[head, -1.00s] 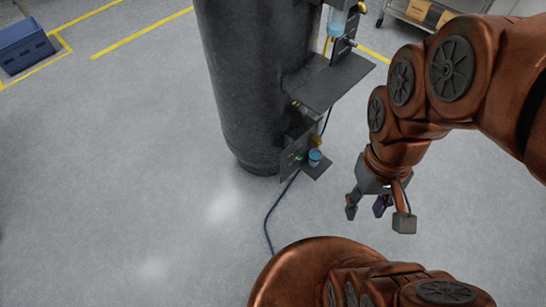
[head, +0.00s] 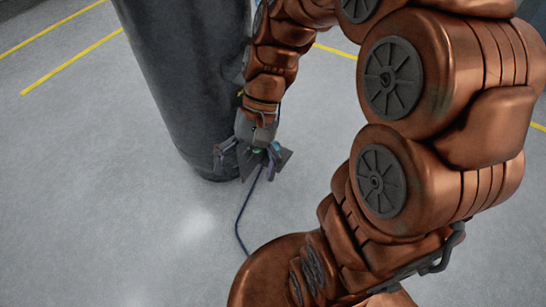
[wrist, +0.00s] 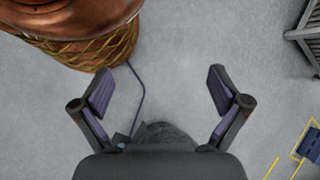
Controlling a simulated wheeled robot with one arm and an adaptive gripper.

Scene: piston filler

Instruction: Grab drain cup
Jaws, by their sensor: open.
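I cannot make out the drain cup in either current view; my gripper covers the spot on the low shelf where a small blue cup stood a second ago. My gripper (head: 246,163) points down over the small dark low shelf (head: 261,172), beside the big dark cylinder (head: 190,75). Its fingers are spread wide. In the wrist view my gripper (wrist: 160,78) is open, with only grey floor between the fingertips. A dark rounded shape (wrist: 165,133) shows low between the fingers, too unclear to name.
A dark hose (head: 243,215) runs over the floor from below the shelf; it also shows in the wrist view (wrist: 140,95). A grey rack (wrist: 305,38) and a blue bin (wrist: 312,146) stand at the right in the wrist view. The floor left of the cylinder is clear.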

